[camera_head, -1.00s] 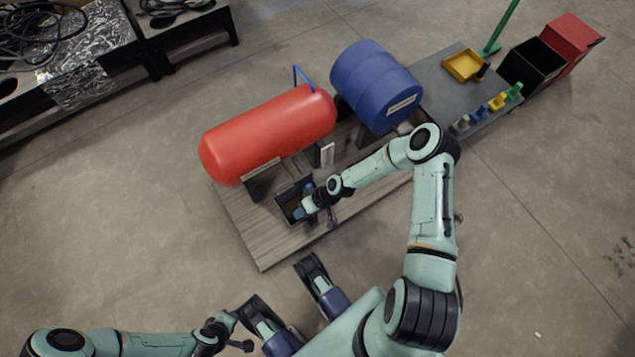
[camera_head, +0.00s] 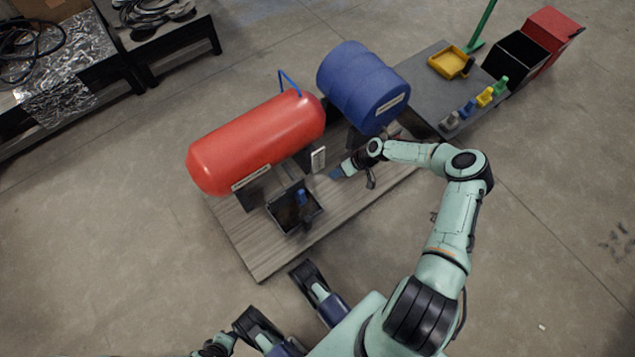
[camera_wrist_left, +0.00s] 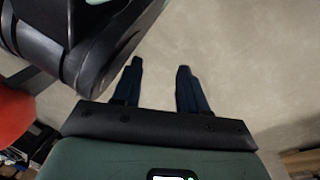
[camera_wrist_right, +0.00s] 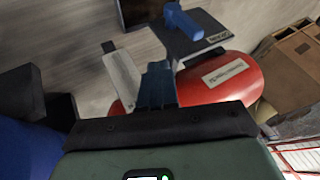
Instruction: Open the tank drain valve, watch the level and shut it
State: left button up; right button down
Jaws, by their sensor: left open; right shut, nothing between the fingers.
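The red tank (camera_head: 255,143) lies on its side on black supports; it also shows in the right wrist view (camera_wrist_right: 240,80). The right wrist view shows this blue piece (camera_wrist_right: 183,22). A small white plate (camera_head: 318,160), perhaps the level gauge, stands right of the tray. My right gripper (camera_head: 336,173) is shut and empty beside this plate; its closed fingers (camera_wrist_right: 157,75) seem apart from it. My left gripper (camera_wrist_left: 160,78) is open and empty over bare floor.
A blue drum (camera_head: 362,85) lies right of the tank on the wooden platform (camera_head: 258,255). Black and red bins (camera_head: 515,62) stand beyond. The floor in front is free.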

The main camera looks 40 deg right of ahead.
aim_at(300, 195)
pick_arm(q)
jog(key=s+f+g+b, duration=0.2)
jog(key=s+f+b, duration=0.1)
jog(key=s, duration=0.3)
jog(key=shift+s+a+f+n+g, duration=0.3)
jog(key=shift+a+f, duration=0.1)
jog(key=shift+f, duration=0.15)
pick_arm(e)
jog(key=w+a+f, duration=0.4)
jog(key=a+f, duration=0.3)
jog(key=a, duration=0.1)
jog(key=shift+w+f, duration=0.25)
jog(key=shift+f, duration=0.1)
pick_arm(q)
jog(key=shift+w+r, duration=0.1)
pick_arm(e)
jog(key=shift+a, duration=0.1)
